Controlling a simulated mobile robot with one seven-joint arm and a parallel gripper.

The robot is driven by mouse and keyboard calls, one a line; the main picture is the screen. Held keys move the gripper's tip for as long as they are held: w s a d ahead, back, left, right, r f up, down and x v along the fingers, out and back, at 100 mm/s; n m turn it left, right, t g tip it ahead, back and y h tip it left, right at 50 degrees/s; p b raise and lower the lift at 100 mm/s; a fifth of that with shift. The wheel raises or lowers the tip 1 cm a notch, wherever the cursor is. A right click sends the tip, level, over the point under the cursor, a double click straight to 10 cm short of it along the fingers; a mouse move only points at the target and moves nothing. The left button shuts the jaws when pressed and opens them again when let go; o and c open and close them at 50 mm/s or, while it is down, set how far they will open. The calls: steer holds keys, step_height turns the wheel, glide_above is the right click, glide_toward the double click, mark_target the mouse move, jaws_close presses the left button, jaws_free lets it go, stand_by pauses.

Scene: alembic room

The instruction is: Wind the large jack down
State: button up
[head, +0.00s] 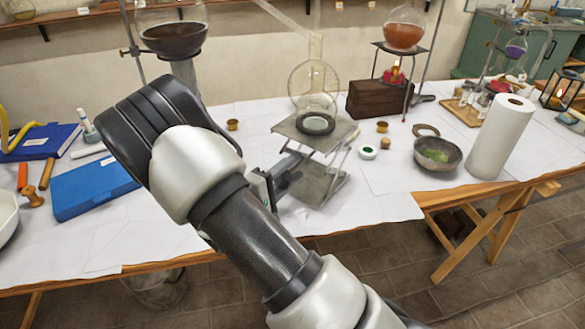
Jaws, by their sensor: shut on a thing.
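The large jack (340,133) stands near the table's front edge, right of my arm. Its metal top plate is well above its base, on slanted crossed legs. A round clear glass flask (313,78) rests on a dark ring on the plate. My gripper (290,172) is at the jack's left front side, below the plate, shut on what appears to be the jack's knob. The fingers and arm hide the knob and part of the base.
A bowl of green matter (452,165) and a paper roll (503,135) stand to the right. Small corks and a white dish (368,152) lie close to the jack. A brick block (378,98) is behind it. A blue book (92,187) lies left.

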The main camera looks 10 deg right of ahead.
steer(key=n+p, duration=0.2)
steer(key=n, duration=0.3)
steer(key=shift+n, duration=0.4)
steer(key=n+p, duration=0.3)
steer(key=n, duration=0.3)
steer(key=n+p, duration=0.3)
steer(key=n, duration=0.3)
steer(key=shift+s+n, duration=0.1)
steer(key=shift+n, duration=0.2)
steer(key=n+p, duration=0.2)
steer(key=n, duration=0.3)
steer(key=shift+f, duration=0.1)
steer(key=o, duration=1.1)
steer(key=shift+c, duration=0.2)
steer(key=shift+d, duration=0.1)
